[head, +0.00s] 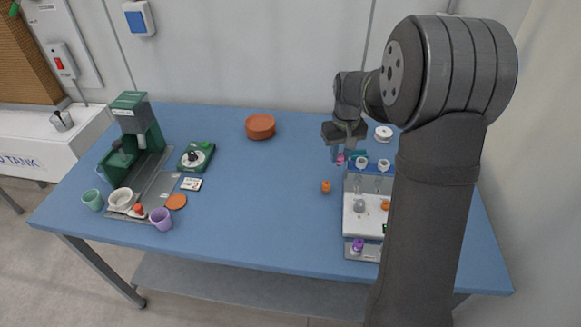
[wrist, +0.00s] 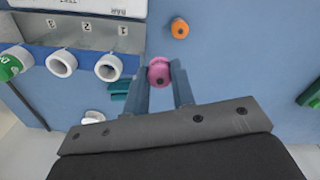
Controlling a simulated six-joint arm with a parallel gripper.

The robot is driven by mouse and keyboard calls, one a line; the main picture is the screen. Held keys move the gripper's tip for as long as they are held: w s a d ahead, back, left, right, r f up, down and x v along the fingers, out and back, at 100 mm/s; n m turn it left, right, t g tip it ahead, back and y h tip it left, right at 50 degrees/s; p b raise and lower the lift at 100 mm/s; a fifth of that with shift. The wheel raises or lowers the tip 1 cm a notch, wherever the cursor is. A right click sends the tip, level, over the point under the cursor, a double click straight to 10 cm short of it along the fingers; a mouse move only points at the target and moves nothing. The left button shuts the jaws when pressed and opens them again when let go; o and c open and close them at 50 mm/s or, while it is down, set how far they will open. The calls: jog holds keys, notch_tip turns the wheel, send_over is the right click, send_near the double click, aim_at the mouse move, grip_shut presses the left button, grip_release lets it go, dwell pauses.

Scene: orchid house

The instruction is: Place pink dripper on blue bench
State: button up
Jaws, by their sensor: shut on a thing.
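The pink dripper (head: 340,159) is small and round, held between the fingertips of my gripper (head: 340,154). In the wrist view the pink dripper (wrist: 159,72) sits between the two blue-grey fingers of my gripper (wrist: 162,76), which are shut on it. The blue bench (head: 270,195) is the large blue-topped table; its surface also fills much of the wrist view (wrist: 235,65). The dripper is near the back left corner of the numbered rack, beside its white cups. I cannot tell whether it touches the bench.
The rack (head: 349,215) with white cups stands at right, partly behind my arm. An orange dripper (head: 326,186) lies left of it. A terracotta dish (head: 260,127) is at the back. A green machine (head: 135,125) and cups fill the left end. The bench middle is clear.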

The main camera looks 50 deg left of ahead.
jog(key=s+a+f, duration=0.1)
jog(key=a, duration=0.1)
jog(key=s+a+f, duration=0.2)
jog(key=a, duration=0.1)
jog(key=s+a+f, duration=0.1)
jog(key=a+f, duration=0.1)
jog(key=a, duration=0.1)
jog(key=shift+s+f, duration=0.25)
jog(key=shift+f, duration=2)
jog(key=shift+f, duration=0.2)
jog(key=o, duration=1)
jog(key=shift+c, duration=0.2)
jog(key=shift+r, duration=0.1)
notch_tip(320, 180, up, 12)
